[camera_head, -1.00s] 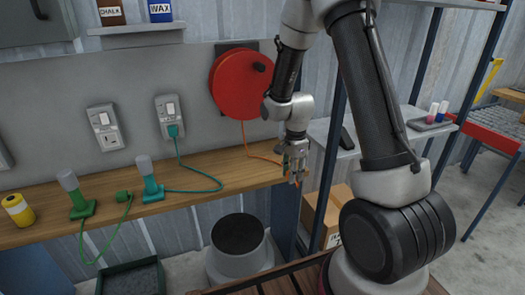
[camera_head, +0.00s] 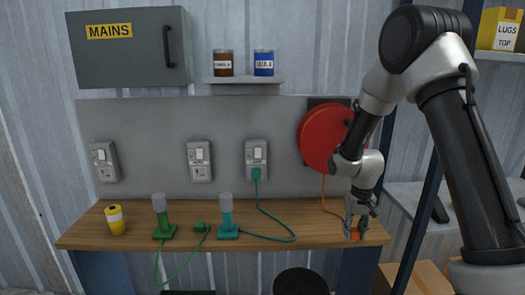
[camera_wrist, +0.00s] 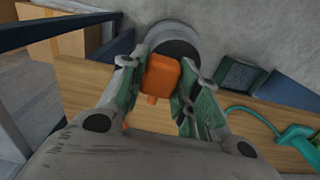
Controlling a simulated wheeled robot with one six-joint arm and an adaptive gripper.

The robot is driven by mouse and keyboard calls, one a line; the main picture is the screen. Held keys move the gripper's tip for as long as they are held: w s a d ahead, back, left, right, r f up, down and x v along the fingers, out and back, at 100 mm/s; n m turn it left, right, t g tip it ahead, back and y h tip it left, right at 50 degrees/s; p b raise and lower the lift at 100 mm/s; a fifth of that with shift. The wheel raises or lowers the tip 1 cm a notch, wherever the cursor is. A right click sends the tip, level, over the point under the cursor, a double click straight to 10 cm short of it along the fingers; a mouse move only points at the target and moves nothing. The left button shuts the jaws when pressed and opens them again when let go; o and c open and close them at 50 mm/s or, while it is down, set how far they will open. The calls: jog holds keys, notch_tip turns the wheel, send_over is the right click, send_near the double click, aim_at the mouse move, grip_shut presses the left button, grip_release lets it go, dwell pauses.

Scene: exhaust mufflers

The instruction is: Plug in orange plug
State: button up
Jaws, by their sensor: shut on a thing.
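The orange plug (camera_wrist: 160,75) is between the green-padded fingers of my gripper (camera_wrist: 158,88) in the wrist view. In the head view my gripper (camera_head: 356,222) is shut on the orange plug (camera_head: 353,234) at the right end of the wooden bench, pointing down. An orange cord (camera_head: 325,196) runs from it up to the red reel (camera_head: 325,138) on the wall. Three wall sockets show: the left one (camera_head: 104,162) and the middle one (camera_head: 199,161) have no plug in them. The right one (camera_head: 256,160) holds a teal plug (camera_head: 256,173).
A green lamp (camera_head: 161,218) and a teal lamp (camera_head: 227,218) stand on the bench (camera_head: 280,215), with a loose green plug (camera_head: 200,226) between them. A yellow roll (camera_head: 115,219) stands at the left. A grey bin (camera_wrist: 172,38) is on the floor.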

jog(key=shift+s+a+f, duration=0.1)
jog(key=shift+a+f, duration=0.05)
jog(key=shift+a, duration=0.05)
jog(key=s+f, duration=0.4)
jog(key=f, duration=1.1)
